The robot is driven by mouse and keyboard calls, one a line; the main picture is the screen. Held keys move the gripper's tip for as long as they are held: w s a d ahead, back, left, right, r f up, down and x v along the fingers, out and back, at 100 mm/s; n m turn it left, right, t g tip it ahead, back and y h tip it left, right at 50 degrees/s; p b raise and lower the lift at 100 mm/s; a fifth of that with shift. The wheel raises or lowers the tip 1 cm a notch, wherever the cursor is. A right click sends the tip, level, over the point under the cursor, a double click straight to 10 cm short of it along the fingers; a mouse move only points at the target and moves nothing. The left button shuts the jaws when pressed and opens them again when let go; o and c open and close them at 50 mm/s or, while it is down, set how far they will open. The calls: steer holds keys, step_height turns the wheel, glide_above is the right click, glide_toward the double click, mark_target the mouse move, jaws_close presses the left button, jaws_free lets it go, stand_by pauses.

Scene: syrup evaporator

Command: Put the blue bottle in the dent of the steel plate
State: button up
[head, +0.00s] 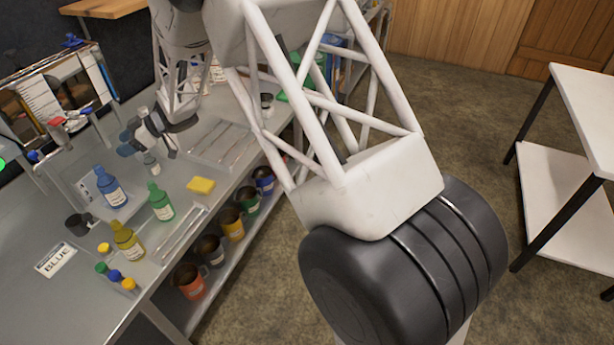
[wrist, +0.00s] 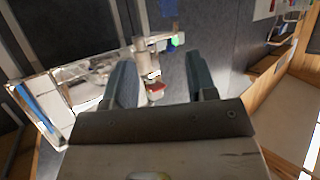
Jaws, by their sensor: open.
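The blue bottle (head: 110,187) stands upright on the left of the steel bench in the head view, with a white label and a blue cap. It seems to stand on a flat, pale steel plate (head: 72,184); I cannot tell whether its base is in a dent. My gripper (head: 136,138) is above the bench, beyond the blue bottle and apart from it. In the wrist view my gripper (wrist: 161,82) has its two fingers well apart, with nothing held between them. The blue bottle cannot be made out in the wrist view.
A green bottle (head: 160,202) and a yellow bottle (head: 127,240) stand near the blue one. A small bottle (head: 150,164) is just below my gripper. A yellow sponge (head: 201,186) and a BLUE card (head: 55,261) lie on the bench.

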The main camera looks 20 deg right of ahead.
steer(key=w+d+r+m+t+h, duration=0.1)
steer(key=d+r+m+t+h, duration=0.15)
steer(key=d+r+t, duration=0.4)
steer(key=s+d+r+m+t+h, duration=0.2)
steer(key=s+d+r+m+h, duration=0.35)
steer(key=d, duration=0.55)
steer(key=s+d+r+m+t+h, duration=0.2)
steer(key=s+d+r+m+h, duration=0.15)
steer(key=s+d+r, duration=0.55)
steer(key=s+d+f+m+g+h, duration=0.1)
steer(key=s+d+m+g+h, duration=0.3)
steer(key=s+d, duration=0.95)
steer(key=s+f+m+g+y, duration=0.1)
steer(key=s+f+g, duration=0.1)
steer(key=s, duration=0.9)
steer(key=s+a+f+m+g+y, duration=0.1)
steer(key=s+f+g, duration=0.1)
steer(key=s, duration=0.9)
steer(key=shift+a+g, duration=0.15)
steer(key=shift+g, duration=0.4)
